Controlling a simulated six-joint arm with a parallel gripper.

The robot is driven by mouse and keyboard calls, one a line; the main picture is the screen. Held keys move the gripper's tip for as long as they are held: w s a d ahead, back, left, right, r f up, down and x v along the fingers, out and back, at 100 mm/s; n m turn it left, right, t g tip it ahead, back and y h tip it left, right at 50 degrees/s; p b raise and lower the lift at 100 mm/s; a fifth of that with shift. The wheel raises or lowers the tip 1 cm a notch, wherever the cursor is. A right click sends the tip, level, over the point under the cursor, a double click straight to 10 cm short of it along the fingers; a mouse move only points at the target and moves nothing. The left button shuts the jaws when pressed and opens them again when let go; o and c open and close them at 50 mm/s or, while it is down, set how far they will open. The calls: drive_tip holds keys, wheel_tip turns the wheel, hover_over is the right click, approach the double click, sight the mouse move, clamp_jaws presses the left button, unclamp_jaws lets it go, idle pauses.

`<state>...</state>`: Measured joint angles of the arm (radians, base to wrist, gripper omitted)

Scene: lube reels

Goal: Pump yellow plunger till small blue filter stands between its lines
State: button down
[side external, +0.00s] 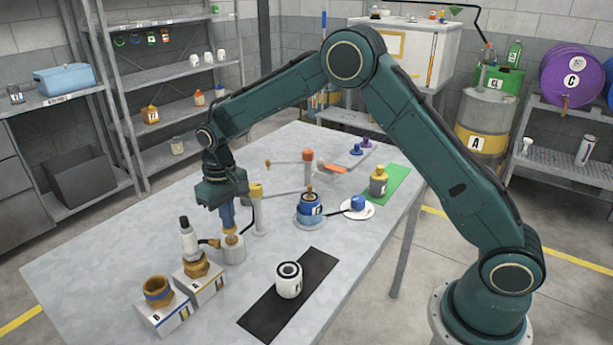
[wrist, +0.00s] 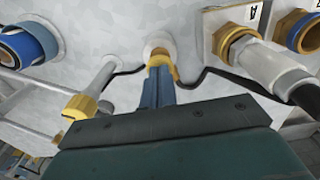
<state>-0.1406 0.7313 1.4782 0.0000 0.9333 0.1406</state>
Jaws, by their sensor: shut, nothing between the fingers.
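The yellow plunger (side external: 232,238) tops a short white pump body (side external: 233,252) on the table. My gripper (side external: 229,224) points down above it, fingers shut with nothing between them. In the wrist view the shut fingertips (wrist: 159,74) are at the yellow plunger top (wrist: 158,60); I cannot tell whether they touch. A blue filter-like canister (side external: 310,207) with a brass top stands right of the pump. A brass cup with a blue ring (side external: 158,291) sits on block B. I cannot tell which is the small blue filter, and its lines are not readable.
A yellow-headed post (side external: 257,197) stands close beside my gripper. A dark hose (wrist: 210,70) runs nearby. A white canister (side external: 289,281) stands on a black mat (side external: 262,317).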

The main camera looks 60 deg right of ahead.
drive_tip(key=shift+r, duration=2.65)
drive_tip(key=shift+s+d+r, duration=0.1)
drive_tip(key=shift+s+r, duration=0.1)
drive_tip(key=shift+r, duration=0.3)
drive_tip(key=s+d+r+t, duration=0.1)
drive_tip(key=s+d+r, duration=0.1)
drive_tip(key=s+r, duration=0.55)
drive_tip(key=s+d+r+t, duration=0.2)
drive_tip(key=s+d+r, duration=0.1)
drive_tip(key=s+r, duration=0.5)
drive_tip(key=s+d+f+t, duration=0.2)
drive_tip(key=s, duration=1.7)
drive_tip(key=shift+s+d+f+t, duration=0.15)
drive_tip(key=shift+f+t, duration=0.05)
drive_tip(key=shift+t, duration=0.1)
